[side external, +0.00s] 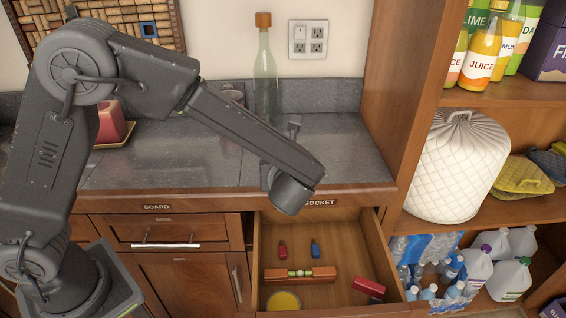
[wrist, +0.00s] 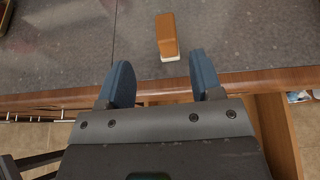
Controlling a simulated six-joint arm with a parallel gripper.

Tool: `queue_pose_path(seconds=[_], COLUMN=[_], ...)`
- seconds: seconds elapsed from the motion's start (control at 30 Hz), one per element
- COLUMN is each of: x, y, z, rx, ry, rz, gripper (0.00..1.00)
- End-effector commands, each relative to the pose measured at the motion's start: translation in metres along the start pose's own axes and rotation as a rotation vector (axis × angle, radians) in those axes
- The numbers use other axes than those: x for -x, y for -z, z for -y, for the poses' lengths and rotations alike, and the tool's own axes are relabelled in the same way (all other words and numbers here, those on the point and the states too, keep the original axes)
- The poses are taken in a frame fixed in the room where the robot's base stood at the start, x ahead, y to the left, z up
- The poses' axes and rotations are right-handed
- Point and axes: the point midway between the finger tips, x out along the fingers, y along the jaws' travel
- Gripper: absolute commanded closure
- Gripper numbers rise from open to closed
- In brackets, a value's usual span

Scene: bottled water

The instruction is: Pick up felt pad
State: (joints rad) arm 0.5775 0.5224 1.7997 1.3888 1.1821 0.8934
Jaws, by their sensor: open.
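A small orange-brown block with a white lower layer (wrist: 167,36), which looks like the felt pad, stands on the grey counter near its front edge in the wrist view. I cannot make it out in the side view, where my arm covers that part of the counter. My gripper (wrist: 160,72) has its two blue fingers spread apart with nothing between them. The block lies just beyond the fingertips, roughly centred between them. In the side view my wrist end hangs over the counter's front edge, and the fingers are mostly hidden.
An open drawer (side external: 336,235) below the counter holds a wooden level (side external: 300,275), a yellow disc (side external: 283,300) and a red block (side external: 368,288). A glass bottle (side external: 265,75) stands at the back of the counter. A red holder (side external: 112,122) is at the left.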

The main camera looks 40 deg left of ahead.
Motion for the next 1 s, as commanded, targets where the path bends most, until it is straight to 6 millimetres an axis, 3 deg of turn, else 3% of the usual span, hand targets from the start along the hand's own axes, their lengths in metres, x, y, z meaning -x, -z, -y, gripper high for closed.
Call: queue_pose_path(seconds=[0.1, 0.23, 0.47, 0.8, 1.0], x=[-0.025, -0.044, -0.060, -0.103, -0.106], y=[0.001, 0.000, 0.002, 0.006, 0.006], z=[-0.001, 0.000, 0.001, 0.007, 0.007], rx=[0.001, 0.003, 0.003, 0.003, 0.004], ry=[-0.005, -0.004, -0.003, -0.003, 0.000], rz=[-0.001, -0.001, -0.002, -0.002, -0.002], gripper=[0.40, 0.40, 0.40, 0.40, 0.40])
